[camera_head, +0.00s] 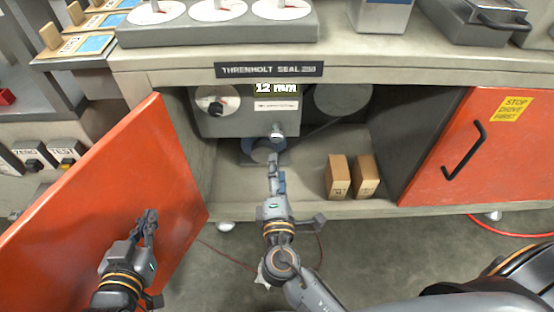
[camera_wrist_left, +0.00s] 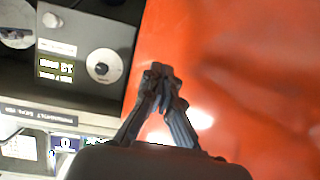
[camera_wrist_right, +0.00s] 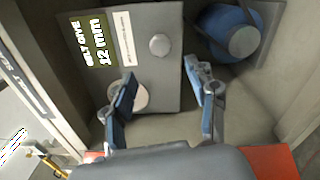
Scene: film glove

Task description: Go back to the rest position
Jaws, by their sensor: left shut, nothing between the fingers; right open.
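My left gripper (camera_head: 148,222) is shut and empty, in front of the open orange door (camera_head: 165,150) at the left. In the left wrist view its fingertips (camera_wrist_left: 160,72) meet against the orange door behind. My right gripper (camera_head: 272,165) reaches to the opening of the cabinet, near a grey machine with a "12 mm" display (camera_head: 225,118). In the right wrist view its fingers (camera_wrist_right: 160,95) stand apart with nothing held between them. A round silver knob (camera_wrist_right: 160,44) of the machine is beyond the fingers. I cannot tell whether the fingers touch anything.
Two small brown boxes (camera_head: 339,176) stand on the cabinet floor to the right of my right gripper. A closed orange door (camera_head: 470,150) with a black handle is further right. The bench top (camera_head: 340,58) overhangs the opening. A red hose (camera_head: 500,232) lies on the floor.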

